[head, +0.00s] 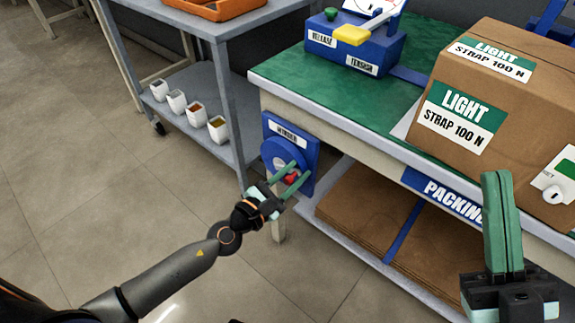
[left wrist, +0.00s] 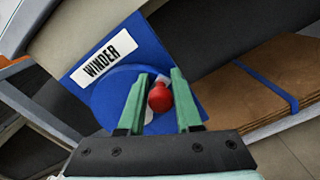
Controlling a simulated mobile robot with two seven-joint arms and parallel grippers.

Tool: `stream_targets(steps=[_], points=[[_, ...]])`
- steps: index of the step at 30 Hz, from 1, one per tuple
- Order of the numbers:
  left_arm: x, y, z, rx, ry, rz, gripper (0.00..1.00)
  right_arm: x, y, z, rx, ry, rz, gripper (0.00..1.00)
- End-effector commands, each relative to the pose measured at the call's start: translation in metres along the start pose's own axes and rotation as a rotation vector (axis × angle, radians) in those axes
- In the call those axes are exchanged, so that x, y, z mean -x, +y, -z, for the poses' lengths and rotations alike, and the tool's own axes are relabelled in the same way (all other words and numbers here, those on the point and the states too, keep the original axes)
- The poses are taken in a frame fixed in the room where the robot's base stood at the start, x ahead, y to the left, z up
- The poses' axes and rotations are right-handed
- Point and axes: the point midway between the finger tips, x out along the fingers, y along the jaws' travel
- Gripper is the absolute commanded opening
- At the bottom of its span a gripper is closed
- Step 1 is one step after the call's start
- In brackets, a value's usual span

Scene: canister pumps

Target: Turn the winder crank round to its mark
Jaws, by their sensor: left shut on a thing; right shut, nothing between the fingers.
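The winder is a blue panel (head: 309,152) labelled WINDER with a round blue disc (head: 271,151), on the end of the packing table. Its crank has a red knob (head: 291,178), low on the disc in the head view. My left gripper (head: 293,172) has its green fingers on either side of the knob, shut on it. In the left wrist view the red knob (left wrist: 159,97) sits between the two fingers. The crank's arm is mostly hidden and I cannot make out the mark. My right gripper (head: 497,178) is shut and empty, in front of the table at right.
The packing table's green top (head: 340,95) carries a blue strapping device (head: 350,50) with a yellow-ended lever and a large cardboard box (head: 505,75). Flat cardboard (head: 365,212) lies on the shelf below. A grey rack (head: 225,75) with white cups stands at left. The floor at left is clear.

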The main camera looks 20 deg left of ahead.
Motion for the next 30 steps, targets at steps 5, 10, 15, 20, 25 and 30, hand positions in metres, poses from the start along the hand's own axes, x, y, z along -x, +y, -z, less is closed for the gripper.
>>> stream_targets(steps=[5, 10, 15, 20, 25, 30], points=[[0.001, -0.012, 0.012, -0.147, 0.01, 0.009, 0.0, 0.003, -0.002, -0.003, -0.006, -0.002, 0.0, 0.0], [0.002, -0.017, 0.019, -0.269, 0.011, 0.01, 0.0, 0.004, -0.003, -0.004, -0.01, -0.003, 0.002, 0.0], [0.002, -0.019, 0.024, -0.36, 0.012, 0.009, 0.0, 0.005, -0.004, -0.005, -0.012, -0.004, 0.003, 0.0], [0.002, -0.02, 0.027, -0.412, 0.012, 0.009, 0.0, 0.005, -0.004, -0.005, -0.013, -0.004, 0.004, 0.0], [0.002, -0.02, 0.028, -0.44, 0.012, 0.008, 0.0, 0.006, -0.004, -0.005, -0.014, -0.005, 0.004, 0.0], [0.002, -0.02, 0.029, -0.447, 0.013, 0.007, 0.0, 0.006, -0.004, -0.005, -0.014, -0.005, 0.004, 0.0]])
